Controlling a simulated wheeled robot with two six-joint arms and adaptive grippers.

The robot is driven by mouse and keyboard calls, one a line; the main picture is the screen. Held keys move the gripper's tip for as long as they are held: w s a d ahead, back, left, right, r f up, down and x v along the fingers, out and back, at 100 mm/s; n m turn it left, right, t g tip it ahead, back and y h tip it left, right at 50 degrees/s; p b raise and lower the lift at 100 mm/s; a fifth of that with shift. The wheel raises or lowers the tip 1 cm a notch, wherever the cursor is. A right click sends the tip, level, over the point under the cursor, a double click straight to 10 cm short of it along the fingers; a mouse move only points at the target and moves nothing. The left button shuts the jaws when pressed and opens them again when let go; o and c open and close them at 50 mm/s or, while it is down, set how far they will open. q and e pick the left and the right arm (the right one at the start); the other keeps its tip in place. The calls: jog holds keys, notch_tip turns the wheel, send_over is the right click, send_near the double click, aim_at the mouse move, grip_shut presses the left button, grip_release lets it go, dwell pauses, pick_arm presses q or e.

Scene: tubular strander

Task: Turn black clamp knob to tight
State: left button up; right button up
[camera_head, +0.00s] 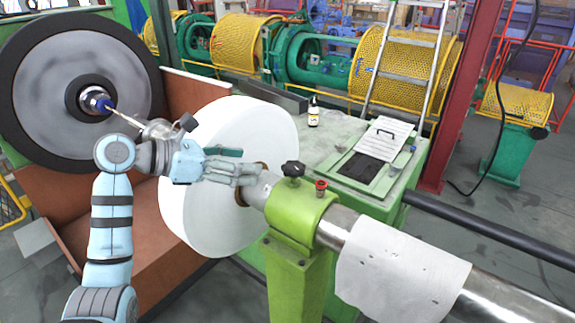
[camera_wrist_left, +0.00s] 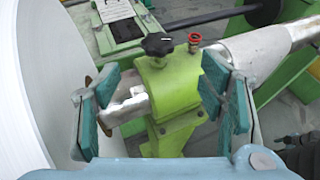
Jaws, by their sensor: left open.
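The black clamp knob (camera_head: 293,169) is a small lobed knob on top of the green clamp block (camera_head: 295,212), which sits around a metal shaft. In the left wrist view the knob (camera_wrist_left: 158,44) stands upright above the block, beyond the space between my fingers. My left gripper (camera_head: 250,164) is open and empty, to the left of the knob and apart from it. Its two green-padded fingers show in the left wrist view (camera_wrist_left: 160,95), spread to either side of the clamp block. Whether the knob is tight cannot be seen. My right gripper is not in view.
A small red knob (camera_head: 321,187) stands right beside the black one. A large white roll (camera_head: 275,130) is close behind my left gripper. A white sheet (camera_head: 395,272) wraps the shaft to the right. A green bench (camera_head: 335,130) with a bottle (camera_head: 313,113) lies behind.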

aim_at(291, 166)
pick_arm(q)
jog(key=x, duration=1.2)
jog(key=shift+w+d+f, duration=0.15)
jog(key=shift+w+f, duration=0.05)
jog(key=c, duration=1.1)
jog(key=shift+r+m+g+p, duration=0.25)
jog(key=shift+m+g+p, duration=0.3)
jog(key=shift+p, duration=0.7)
jog(key=shift+c, duration=0.3)
jog(key=shift+g+h+p, duration=0.25)
jog(key=shift+h+p, duration=0.05)
jog(key=shift+p, duration=0.1)
jog(key=shift+w+f+m, duration=0.1)
jog(key=shift+f+m, duration=0.1)
jog(key=shift+m, duration=0.05)
